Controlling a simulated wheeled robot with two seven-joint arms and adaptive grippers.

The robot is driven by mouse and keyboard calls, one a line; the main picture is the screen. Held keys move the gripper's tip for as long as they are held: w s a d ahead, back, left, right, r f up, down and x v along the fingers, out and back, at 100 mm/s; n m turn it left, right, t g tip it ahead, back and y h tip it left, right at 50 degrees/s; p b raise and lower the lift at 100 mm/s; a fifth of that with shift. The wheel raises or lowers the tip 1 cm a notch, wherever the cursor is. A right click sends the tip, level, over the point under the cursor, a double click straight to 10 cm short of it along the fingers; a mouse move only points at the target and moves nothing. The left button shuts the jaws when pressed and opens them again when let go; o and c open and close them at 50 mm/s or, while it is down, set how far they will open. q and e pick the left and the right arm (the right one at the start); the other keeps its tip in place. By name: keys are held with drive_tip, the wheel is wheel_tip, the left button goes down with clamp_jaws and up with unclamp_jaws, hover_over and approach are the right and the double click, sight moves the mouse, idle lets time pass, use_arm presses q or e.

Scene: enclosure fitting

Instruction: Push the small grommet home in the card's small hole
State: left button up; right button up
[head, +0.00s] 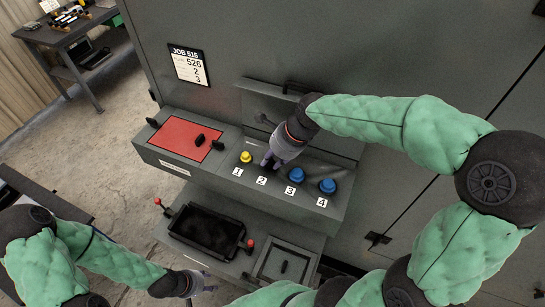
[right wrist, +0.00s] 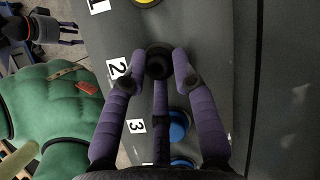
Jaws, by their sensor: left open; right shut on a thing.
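My right gripper (head: 268,162) is at the sloped grey ledge, by the label 2. In the right wrist view its purple fingers (right wrist: 160,75) are shut on a small round black grommet (right wrist: 158,60), which is at the ledge face beside label 2. The hole under it is hidden, so I cannot tell how deep it sits. The job card (head: 188,66) on the cabinet reads JOB 515, with 526, 2 and 3 below. My left gripper (head: 208,282) is open and empty, low in the head view near the front; it also shows in the right wrist view (right wrist: 74,30).
A yellow knob (head: 246,156) is at label 1, blue knobs (head: 295,174) at labels 3 and 4. Below are a black tray (head: 207,230) with red-ended handles and a grey recessed plate (head: 270,270).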

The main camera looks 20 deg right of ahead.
drive_tip(key=shift+f, duration=0.2)
drive_tip(key=o, duration=1)
drive_tip(key=shift+c, duration=0.2)
drive_tip(key=v, duration=0.7)
drive_tip(key=shift+r, duration=0.2)
drive_tip(key=shift+s+d, duration=0.1)
drive_tip(key=shift+s, duration=0.05)
